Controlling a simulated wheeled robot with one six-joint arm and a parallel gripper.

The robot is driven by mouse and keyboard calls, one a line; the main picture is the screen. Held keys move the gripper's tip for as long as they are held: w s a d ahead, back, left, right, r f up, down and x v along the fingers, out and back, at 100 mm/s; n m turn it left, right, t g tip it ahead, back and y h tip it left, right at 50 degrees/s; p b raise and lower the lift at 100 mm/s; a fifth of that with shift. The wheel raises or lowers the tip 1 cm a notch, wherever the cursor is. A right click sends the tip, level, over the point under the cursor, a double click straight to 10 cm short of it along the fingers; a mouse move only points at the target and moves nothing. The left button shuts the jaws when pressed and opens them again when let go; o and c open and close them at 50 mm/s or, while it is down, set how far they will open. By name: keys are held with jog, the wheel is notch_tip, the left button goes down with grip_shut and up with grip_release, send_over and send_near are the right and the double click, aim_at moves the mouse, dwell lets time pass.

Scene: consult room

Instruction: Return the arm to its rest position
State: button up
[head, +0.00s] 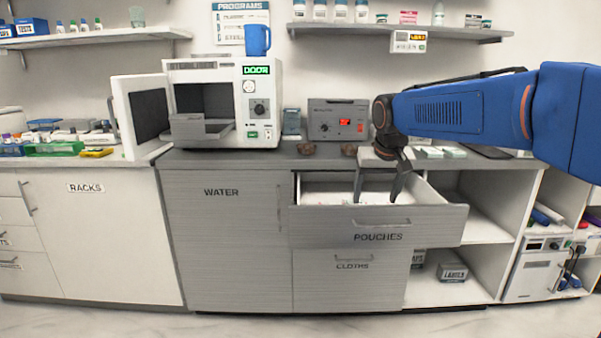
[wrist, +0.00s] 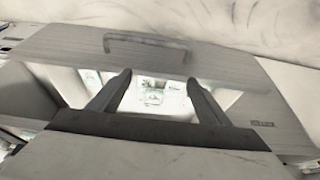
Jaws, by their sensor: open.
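My blue arm (head: 445,107) reaches in from the right in the head view. My gripper (head: 377,199) points down over the open drawer labelled POUCHES (head: 378,226), its fingertips at or just inside the drawer opening. In the wrist view, my gripper (wrist: 158,80) shows two dark fingers spread apart with nothing between them. Beyond them is the drawer's inside, with several pale pouches (wrist: 150,96) lying in it. The drawer front and its handle (wrist: 145,44) show above. I cannot tell exactly how deep the fingertips are.
A white autoclave (head: 224,100) with its door (head: 143,115) swung open stands on the counter, a blue mug (head: 257,40) on top. Open shelves (head: 480,222) lie right of the drawer. The floor in front is clear.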

jog(key=shift+s, duration=0.4)
jog(key=shift+s+d, duration=0.15)
jog(key=shift+s, duration=0.35)
jog(key=s+d+f, duration=0.2)
jog(key=s+f, duration=0.2)
jog(key=s, duration=0.7)
jog(key=s+d+f, duration=0.3)
jog(key=s+f, duration=0.2)
jog(key=s, duration=0.7)
jog(key=s+d+f, duration=0.3)
jog(key=s+f, duration=0.2)
jog(key=s, duration=0.6)
jog(key=shift+s+f, duration=0.25)
jog(key=shift+s, duration=0.1)
jog(key=shift+d, duration=0.1)
